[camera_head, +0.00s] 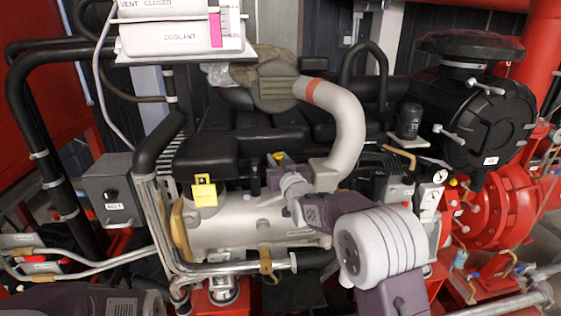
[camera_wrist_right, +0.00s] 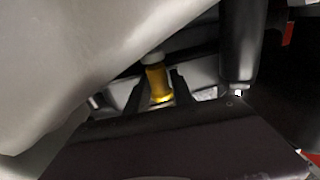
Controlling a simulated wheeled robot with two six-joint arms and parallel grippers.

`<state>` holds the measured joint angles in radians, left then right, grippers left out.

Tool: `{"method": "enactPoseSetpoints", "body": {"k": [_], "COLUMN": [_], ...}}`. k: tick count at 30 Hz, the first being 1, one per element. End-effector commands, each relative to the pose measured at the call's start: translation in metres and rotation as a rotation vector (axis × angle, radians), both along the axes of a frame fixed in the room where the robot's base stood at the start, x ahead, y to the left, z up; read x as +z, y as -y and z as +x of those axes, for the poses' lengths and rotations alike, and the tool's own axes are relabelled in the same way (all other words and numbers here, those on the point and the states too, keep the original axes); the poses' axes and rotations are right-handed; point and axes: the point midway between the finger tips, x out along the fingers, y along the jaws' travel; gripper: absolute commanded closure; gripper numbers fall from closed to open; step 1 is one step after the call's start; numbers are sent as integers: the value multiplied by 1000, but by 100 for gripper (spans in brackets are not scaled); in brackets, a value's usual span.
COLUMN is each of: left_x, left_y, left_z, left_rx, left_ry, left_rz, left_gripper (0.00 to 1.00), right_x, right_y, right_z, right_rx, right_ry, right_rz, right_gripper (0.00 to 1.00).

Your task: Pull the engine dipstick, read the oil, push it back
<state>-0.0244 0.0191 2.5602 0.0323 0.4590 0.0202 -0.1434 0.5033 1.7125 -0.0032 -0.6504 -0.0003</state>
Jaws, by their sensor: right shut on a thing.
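My right gripper (camera_head: 277,160) reaches in from the lower right over the engine (camera_head: 245,222). It is shut on a small yellow piece, which looks like the dipstick handle (camera_wrist_right: 157,84). In the right wrist view the two dark fingers of this gripper (camera_wrist_right: 159,92) stand on either side of the yellow piece, with a pale round part at its far end. In the head view the fingers mostly hide it. Whether the stick is seated or drawn out cannot be told. My left gripper's fingers are not in view.
A thick pale pipe (camera_head: 345,120) curves down close behind my right gripper. A white coolant tank (camera_head: 180,40) hangs above left. Metal tubes (camera_head: 160,235) run along the engine's left side. A black air filter housing (camera_head: 480,115) and red pump (camera_head: 495,220) stand at right.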

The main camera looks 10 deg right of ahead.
Motion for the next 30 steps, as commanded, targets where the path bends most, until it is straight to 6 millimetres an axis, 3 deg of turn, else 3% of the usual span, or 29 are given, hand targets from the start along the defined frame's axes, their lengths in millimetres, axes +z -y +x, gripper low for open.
{"method": "enactPoseSetpoints", "body": {"k": [9,10,12,23,30], "left_x": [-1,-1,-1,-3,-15], "left_y": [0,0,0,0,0], "left_z": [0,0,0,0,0], "left_rx": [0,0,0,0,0], "left_ry": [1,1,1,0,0], "left_rz": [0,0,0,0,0], "left_gripper": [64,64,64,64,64], "right_x": [-7,-7,-7,-5,-6], "right_y": [-3,-3,-3,-3,4], "right_z": [-1,-1,-1,-5,-44], "right_rx": [7,7,7,7,7], "right_ry": [-14,-14,-14,-6,-7], "right_rz": [-5,-5,-6,-5,-4], "right_gripper": [100,69,56,56,56]}}
